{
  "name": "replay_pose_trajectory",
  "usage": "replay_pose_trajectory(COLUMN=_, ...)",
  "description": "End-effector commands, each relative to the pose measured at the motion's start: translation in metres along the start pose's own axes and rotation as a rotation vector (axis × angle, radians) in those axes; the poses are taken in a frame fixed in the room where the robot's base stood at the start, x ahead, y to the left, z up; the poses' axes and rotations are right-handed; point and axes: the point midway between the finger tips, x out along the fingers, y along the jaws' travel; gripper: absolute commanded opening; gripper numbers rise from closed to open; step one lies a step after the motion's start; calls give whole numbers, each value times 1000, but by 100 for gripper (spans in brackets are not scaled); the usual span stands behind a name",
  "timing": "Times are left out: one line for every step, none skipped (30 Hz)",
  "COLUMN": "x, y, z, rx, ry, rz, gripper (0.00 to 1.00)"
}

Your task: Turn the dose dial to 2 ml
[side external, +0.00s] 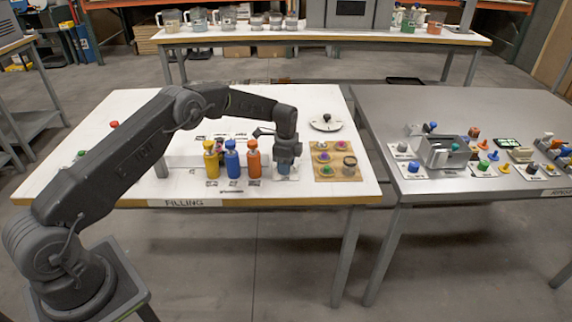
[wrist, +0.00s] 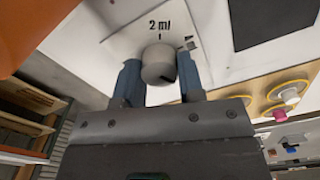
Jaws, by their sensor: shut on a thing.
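The dose dial is a grey round knob (wrist: 158,64) on a white panel (wrist: 118,18) in the wrist view. The printed "2 ml" label (wrist: 160,23) is beyond the knob, with a short tick below it. A dark mark shows on the knob's near lower edge; I cannot tell for sure whether it is the pointer. My gripper (wrist: 160,70) has its two blue-grey fingers on either side of the knob, shut on it. In the side view my gripper (side external: 285,170) points down at the white table, right of the bottles, and hides the knob.
A yellow bottle (side external: 211,165), a blue bottle (side external: 232,162) and an orange bottle (side external: 253,162) stand close left of my gripper. A tan board (side external: 350,176) with coloured rings lies to the right.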

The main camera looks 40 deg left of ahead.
Motion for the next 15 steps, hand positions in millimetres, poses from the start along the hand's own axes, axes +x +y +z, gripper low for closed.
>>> replay_pose_trajectory(x=0, y=0, z=0, rx=0, ry=0, rz=0, gripper=21)
replay_pose_trajectory(x=0, y=0, z=0, rx=0, ry=0, rz=0, gripper=18)
replay_pose_trajectory(x=0, y=0, z=0, rx=0, ry=0, rz=0, gripper=14)
replay_pose_trajectory(x=0, y=0, z=0, rx=0, ry=0, rz=0, gripper=12)
replay_pose_trajectory(x=0, y=0, z=0, rx=0, ry=0, rz=0, gripper=12)
replay_pose_trajectory(x=0, y=0, z=0, rx=-5, ry=0, rz=0, gripper=12)
replay_pose_trajectory(x=0, y=0, z=0, rx=-14, ry=0, rz=0, gripper=12)
replay_pose_trajectory(x=0, y=0, z=0, rx=-27, ry=0, rz=0, gripper=12)
replay_pose_trajectory(x=0, y=0, z=0, rx=-55, ry=0, rz=0, gripper=12)
replay_pose_trajectory(x=0, y=0, z=0, rx=-80, ry=0, rz=0, gripper=12)
replay_pose_trajectory(x=0, y=0, z=0, rx=-106, ry=0, rz=0, gripper=12)
replay_pose_trajectory(x=0, y=0, z=0, rx=-142, ry=0, rz=0, gripper=12)
replay_pose_trajectory(x=0, y=0, z=0, rx=-167, ry=0, rz=0, gripper=12)
replay_pose_trajectory(x=0, y=-1, z=0, rx=-190, ry=0, rz=0, gripper=12)
replay_pose_trajectory(x=0, y=-1, z=0, rx=-216, ry=0, rz=0, gripper=12)
